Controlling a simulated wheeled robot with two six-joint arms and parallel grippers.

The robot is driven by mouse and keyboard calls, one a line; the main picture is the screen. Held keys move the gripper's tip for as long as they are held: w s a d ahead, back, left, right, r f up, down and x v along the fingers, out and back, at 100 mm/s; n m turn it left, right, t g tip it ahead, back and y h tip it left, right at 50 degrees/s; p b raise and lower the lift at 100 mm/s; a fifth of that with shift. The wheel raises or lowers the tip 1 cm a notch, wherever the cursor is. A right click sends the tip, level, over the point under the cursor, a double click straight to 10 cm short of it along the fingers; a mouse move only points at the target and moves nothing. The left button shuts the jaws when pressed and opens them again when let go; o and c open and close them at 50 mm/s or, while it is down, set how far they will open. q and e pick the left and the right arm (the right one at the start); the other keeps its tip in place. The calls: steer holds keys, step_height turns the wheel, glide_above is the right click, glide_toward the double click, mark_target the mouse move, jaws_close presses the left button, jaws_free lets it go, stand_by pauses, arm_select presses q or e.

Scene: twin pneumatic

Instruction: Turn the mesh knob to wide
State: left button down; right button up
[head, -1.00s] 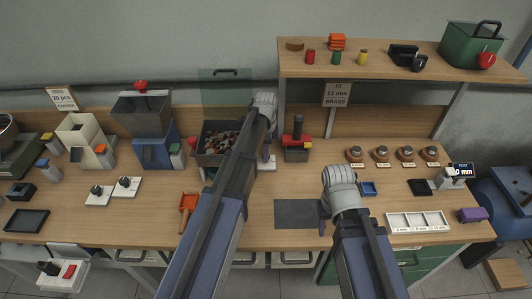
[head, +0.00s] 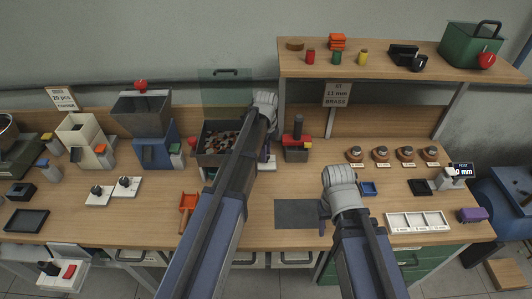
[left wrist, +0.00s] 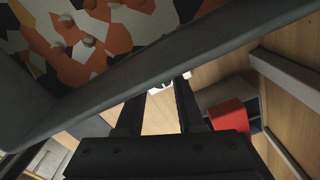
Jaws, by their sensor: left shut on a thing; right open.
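My left gripper (head: 265,157) is low beside the dark bin of mixed pieces (head: 200,157), at a small white plate (head: 271,167). It is shut on what I take to be the mesh knob, which the fingers and arm mostly hide. In the left wrist view, the two dark fingers (left wrist: 160,92) reach toward a white part with dark marks (left wrist: 168,86). The knob's setting cannot be read. My right gripper (head: 324,216) is open and empty over the dark mat (head: 294,214).
A red and black device (head: 297,148) stands just right of the left gripper. Two white plates with black knobs (head: 127,185) lie at the left. A shelf (head: 390,71) overhangs the back right.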

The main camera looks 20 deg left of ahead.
arm_select(q)
steer(key=c, duration=0.5)
jaws_free()
steer(key=shift+r, duration=0.1)
arm_select(e)
steer(key=shift+r, duration=0.1)
arm_select(q)
step_height(320, 180, up, 8)
steer(key=p, duration=0.8)
arm_select(e)
step_height(320, 180, up, 8)
steer(key=shift+f, duration=0.2)
arm_select(q)
steer(key=shift+f, duration=0.25)
